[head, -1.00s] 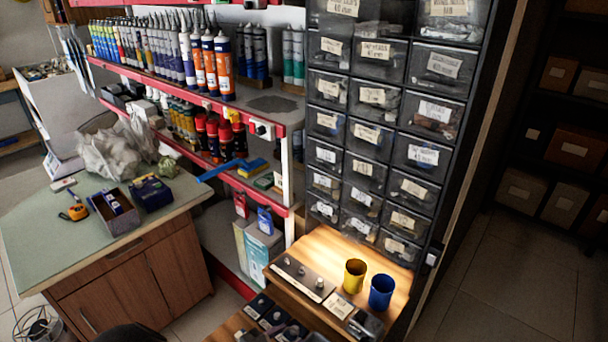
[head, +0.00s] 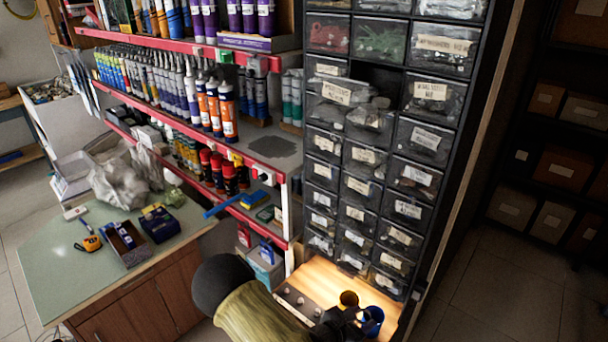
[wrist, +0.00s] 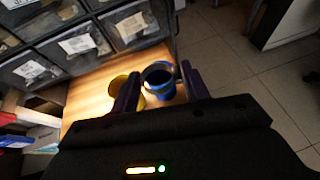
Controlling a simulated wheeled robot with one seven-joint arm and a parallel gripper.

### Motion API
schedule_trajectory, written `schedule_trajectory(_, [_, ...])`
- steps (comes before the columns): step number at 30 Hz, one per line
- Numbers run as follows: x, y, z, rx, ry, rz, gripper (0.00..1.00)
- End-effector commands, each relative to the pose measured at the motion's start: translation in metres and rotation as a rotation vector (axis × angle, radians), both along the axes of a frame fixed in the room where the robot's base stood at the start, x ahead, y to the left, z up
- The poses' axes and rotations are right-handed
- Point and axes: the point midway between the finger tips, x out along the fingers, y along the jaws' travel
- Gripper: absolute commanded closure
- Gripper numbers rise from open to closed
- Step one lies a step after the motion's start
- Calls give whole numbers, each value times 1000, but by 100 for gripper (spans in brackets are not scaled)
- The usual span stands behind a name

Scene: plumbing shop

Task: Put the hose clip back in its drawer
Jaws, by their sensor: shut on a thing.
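My gripper (wrist: 160,76) is low over the lit wooden shelf, with its fingers apart around a thin grey ring. I take this ring to be the hose clip (wrist: 160,65); it shows against the blue cup (wrist: 161,88), and its edges are hard to make out. In the head view my gripper (head: 350,318) is dark and partly hides the blue cup (head: 373,319); the clip cannot be made out there. High in the cabinet, one drawer (head: 352,106) is pulled out below a dark gap, its label facing me.
A yellow cup (head: 348,298) stands close beside the blue one on the wooden shelf (head: 325,272). Labelled closed drawers (head: 408,208) rise behind it. Red-edged shelves (head: 262,165) with tubes stand to the left. Open floor (head: 475,275) lies to the right.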

Motion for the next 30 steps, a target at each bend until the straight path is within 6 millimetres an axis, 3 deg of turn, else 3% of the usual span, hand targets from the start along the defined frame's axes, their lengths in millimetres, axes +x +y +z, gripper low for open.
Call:
schedule_trajectory(14, [0, -5, 2, -1, 2, 24, 75])
schedule_trajectory(22, [3, -12, 6, -3, 5, 211, 75])
schedule_trajectory(30, [0, -1, 0, 0, 0, 397, 75])
